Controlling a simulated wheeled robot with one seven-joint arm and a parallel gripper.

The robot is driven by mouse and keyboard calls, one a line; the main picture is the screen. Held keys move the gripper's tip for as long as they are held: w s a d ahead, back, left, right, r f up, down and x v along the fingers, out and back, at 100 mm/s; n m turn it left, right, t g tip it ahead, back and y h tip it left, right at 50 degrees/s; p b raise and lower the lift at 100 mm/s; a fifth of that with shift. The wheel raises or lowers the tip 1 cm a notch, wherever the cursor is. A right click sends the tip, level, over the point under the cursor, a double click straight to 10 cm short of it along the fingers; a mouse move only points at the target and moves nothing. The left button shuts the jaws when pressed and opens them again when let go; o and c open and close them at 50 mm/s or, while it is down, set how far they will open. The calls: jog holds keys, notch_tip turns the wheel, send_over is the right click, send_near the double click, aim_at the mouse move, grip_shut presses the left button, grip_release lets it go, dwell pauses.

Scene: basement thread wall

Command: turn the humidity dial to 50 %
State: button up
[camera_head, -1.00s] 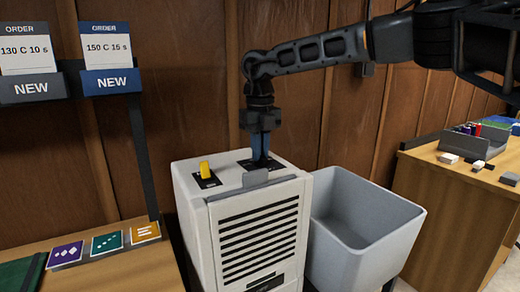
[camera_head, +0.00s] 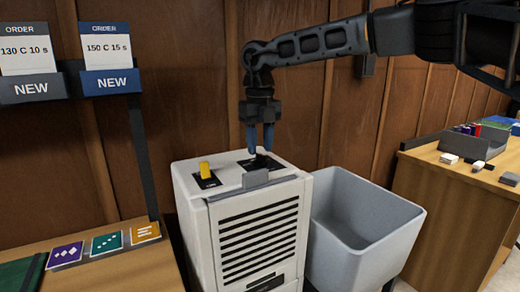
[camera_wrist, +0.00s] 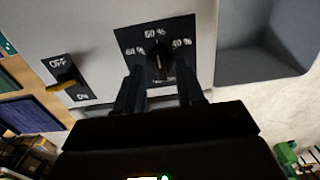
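The humidity dial (camera_wrist: 158,62) is a black knob on a black plate on top of a white dehumidifier (camera_head: 257,232). White percent labels surround it; the top one (camera_wrist: 155,33) is blurred and reads like 50 % or 60 %. The knob's ridge runs nearly up and down in the wrist view, roughly in line with that label; which end points is hard to tell. My gripper (camera_head: 260,139) is open and points down over the dial. Its two fingers stand apart on either side of the knob in the wrist view, holding nothing. The head view shows the fingertips around or just above it.
A yellow ON/OFF switch (camera_head: 205,170) stands left of the dial, with a small grey upright plate (camera_head: 255,180) at the front edge. A grey bin (camera_head: 410,235) is to the right. A wooden wall is behind. Order cards (camera_head: 107,52) hang at left.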

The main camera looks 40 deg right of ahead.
aim_at(260, 155)
notch_tip(260, 155, up, 6)
jog(key=shift+f, duration=0.1)
dwell(0.7)
